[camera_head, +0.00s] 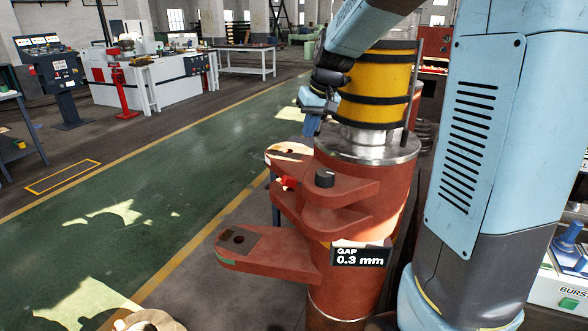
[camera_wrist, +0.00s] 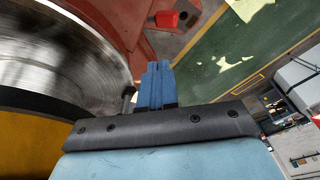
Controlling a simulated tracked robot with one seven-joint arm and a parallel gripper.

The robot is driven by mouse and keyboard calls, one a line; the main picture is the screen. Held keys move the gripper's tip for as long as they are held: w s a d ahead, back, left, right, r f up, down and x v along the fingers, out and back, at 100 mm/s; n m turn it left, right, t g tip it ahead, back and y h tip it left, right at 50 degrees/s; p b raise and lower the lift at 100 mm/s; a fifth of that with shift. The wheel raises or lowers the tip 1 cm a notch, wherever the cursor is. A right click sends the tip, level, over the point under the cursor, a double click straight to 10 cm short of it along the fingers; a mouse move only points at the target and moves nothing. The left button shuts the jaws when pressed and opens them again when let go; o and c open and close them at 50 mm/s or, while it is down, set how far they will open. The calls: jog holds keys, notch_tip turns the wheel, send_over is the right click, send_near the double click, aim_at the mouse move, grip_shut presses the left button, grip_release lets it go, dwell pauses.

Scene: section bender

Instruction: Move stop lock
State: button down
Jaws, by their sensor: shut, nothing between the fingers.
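A small bright red piece (camera_head: 287,182), which may be the stop lock, sits among the red-brown arms low on the machine column (camera_head: 372,200). It also shows near the top of the wrist view (camera_wrist: 167,19). My gripper (camera_head: 311,128) is above it, beside the yellow cylinder (camera_head: 378,88). In the wrist view its blue fingers (camera_wrist: 157,68) are together with nothing between them. They point toward the red piece but are apart from it. A dark knob (camera_head: 325,178) stands on one arm. A sign on the column (camera_head: 360,256) reads "GAP 0.3 mm".
A lower red-brown arm (camera_head: 250,250) sticks out left, with a hole in its plate. A polished metal collar (camera_head: 367,147) is close to my gripper. A dark post (camera_wrist: 128,98) stands beside the fingers. The green floor (camera_head: 120,225) at left is open.

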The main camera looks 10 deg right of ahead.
send_near(291, 177)
jog(key=x, duration=0.5)
jog(key=shift+w+d+r, duration=0.1)
jog(key=shift+w+d, duration=0.15)
jog(key=shift+w, duration=0.05)
jog(key=shift+a+f, duration=0.35)
jog(key=shift+f, duration=0.4)
